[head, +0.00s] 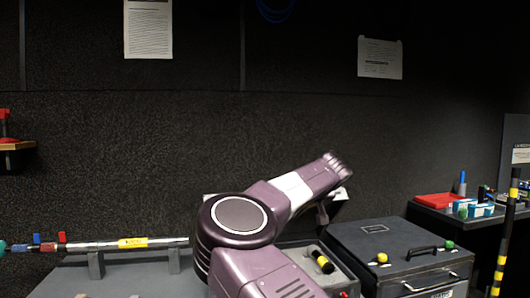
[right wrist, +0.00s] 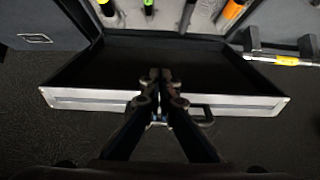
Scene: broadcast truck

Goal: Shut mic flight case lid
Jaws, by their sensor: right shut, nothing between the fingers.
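The mic flight case stands open. In the head view, its grey foam base (head: 345,276) with a black and yellow mic (head: 321,262) shows beside my arm, which hides much of the case. In the right wrist view, the raised lid (right wrist: 105,62) shows its dark inside and a metal rim with a handle. Mics with green and orange parts lie beyond it in the foam. My right gripper (right wrist: 160,78) is shut and empty, its fingertips over the lid's rim; I cannot tell if they touch it. My left gripper is out of view.
A closed dark case (head: 395,250) with a handle and green and yellow knobs stands close on the right. A side table (head: 425,212) holds a red tray (head: 437,200). The dark wall is behind.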

